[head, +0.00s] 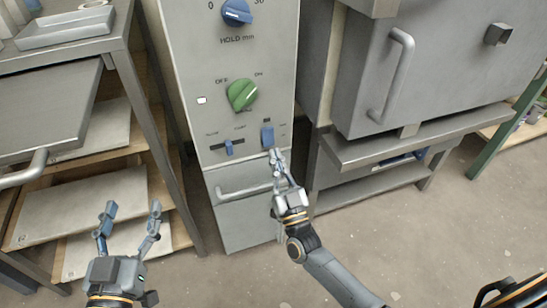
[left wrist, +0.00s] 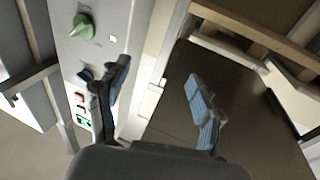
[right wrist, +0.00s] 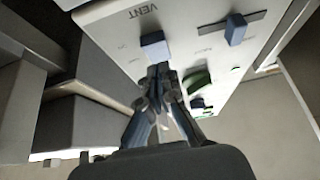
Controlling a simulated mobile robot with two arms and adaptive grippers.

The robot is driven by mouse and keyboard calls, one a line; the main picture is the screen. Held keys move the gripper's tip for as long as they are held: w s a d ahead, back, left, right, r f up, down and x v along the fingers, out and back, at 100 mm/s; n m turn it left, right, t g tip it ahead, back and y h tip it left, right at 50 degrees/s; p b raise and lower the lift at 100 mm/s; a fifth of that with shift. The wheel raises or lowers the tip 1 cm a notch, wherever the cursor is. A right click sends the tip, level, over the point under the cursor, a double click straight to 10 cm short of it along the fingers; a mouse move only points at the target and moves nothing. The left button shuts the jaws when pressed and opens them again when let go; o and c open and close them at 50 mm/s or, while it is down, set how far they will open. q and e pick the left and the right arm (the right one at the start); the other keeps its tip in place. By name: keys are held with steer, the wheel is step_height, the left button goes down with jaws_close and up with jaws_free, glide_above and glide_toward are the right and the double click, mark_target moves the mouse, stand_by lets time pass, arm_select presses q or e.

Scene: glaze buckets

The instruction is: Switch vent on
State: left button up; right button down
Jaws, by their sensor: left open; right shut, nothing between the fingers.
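The vent switch is a blue rocker (head: 267,136) at the lower right of the grey control panel (head: 205,120). In the right wrist view the blue rocker (right wrist: 154,46) sits beside the word VENT. My right gripper (head: 275,154) is shut and empty, its fingertips just below the rocker in the head view. In the right wrist view the fingertips (right wrist: 158,72) are right at the rocker's edge; I cannot tell whether they touch. Which way the rocker is set is unclear. My left gripper (head: 132,208) is open and empty, low in front of the shelf rack; it also shows in the left wrist view (left wrist: 158,76).
The panel also has a green knob (head: 241,95), a blue HOLD knob (head: 237,11) and a blue slider (head: 228,147). A bar handle (head: 243,191) is below. A kiln-like cabinet (head: 435,70) stands right, a shelf rack (head: 122,75) left. The floor in front is clear.

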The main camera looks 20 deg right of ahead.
steer(key=shift+w+f+b, duration=0.25)
steer(key=shift+w+b, duration=0.05)
steer(key=shift+w, duration=0.65)
arm_select(q)
steer(key=shift+s+d+r+t+h, duration=0.1)
steer(key=shift+s+r+t+h, duration=0.1)
steer(key=shift+r+t, duration=0.7)
steer(key=shift+s+d+r+t+h, duration=0.15)
steer(key=shift+r+t, duration=0.35)
steer(key=shift+r, duration=0.7)
arm_select(e)
steer(key=shift+w, duration=0.15)
